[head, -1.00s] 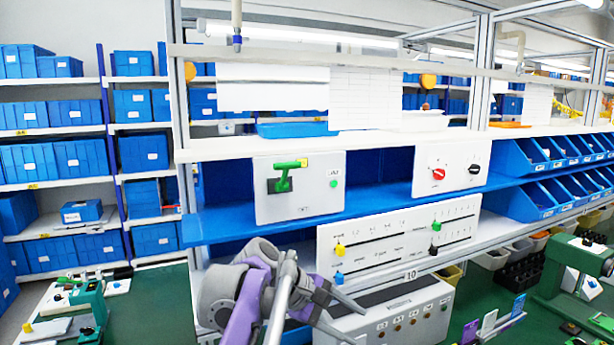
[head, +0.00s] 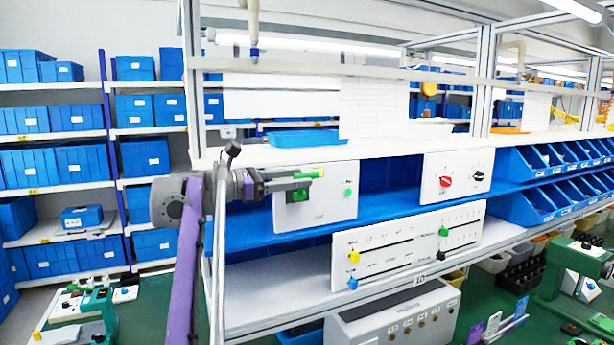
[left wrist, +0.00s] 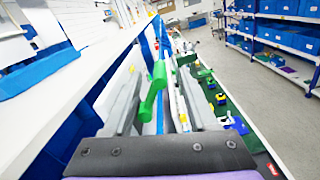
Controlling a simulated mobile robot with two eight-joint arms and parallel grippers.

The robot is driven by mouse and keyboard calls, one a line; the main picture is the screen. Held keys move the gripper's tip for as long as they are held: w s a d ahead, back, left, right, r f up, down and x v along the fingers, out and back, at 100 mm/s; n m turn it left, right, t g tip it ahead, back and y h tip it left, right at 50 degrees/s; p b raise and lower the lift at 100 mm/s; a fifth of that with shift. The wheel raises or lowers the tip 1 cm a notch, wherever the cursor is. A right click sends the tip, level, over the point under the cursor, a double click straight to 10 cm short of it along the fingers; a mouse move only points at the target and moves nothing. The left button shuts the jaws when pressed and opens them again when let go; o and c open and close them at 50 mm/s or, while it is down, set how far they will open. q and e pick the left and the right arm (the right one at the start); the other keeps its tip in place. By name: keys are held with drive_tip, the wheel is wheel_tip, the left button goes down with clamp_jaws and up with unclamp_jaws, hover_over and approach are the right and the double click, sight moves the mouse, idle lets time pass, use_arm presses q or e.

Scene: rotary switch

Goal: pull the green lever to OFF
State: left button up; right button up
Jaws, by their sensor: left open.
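The green lever (head: 307,174) sits on a white panel (head: 335,205) on the blue shelf, with its bar pointing about sideways in the head view. My left gripper (head: 292,181) is open at the panel's left side, its fingers reaching across the front of the panel at the lever. In the left wrist view the green lever (left wrist: 156,78) shows between the two open fingers; contact cannot be told. The gripper partly hides the panel's left edge. A small green round light or button (head: 347,193) is on the panel's right. My right gripper is not in view.
A second white panel with a red knob (head: 445,181) stands to the right. A slider panel (head: 405,243) with yellow, blue, green and black knobs is below. A white shelf (head: 400,145) runs just above the lever panel. Blue bins (head: 540,205) fill the right side.

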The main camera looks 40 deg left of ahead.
sight(304, 177)
use_arm(q)
drive_tip(key=shift+x, duration=1.65)
clamp_jaws()
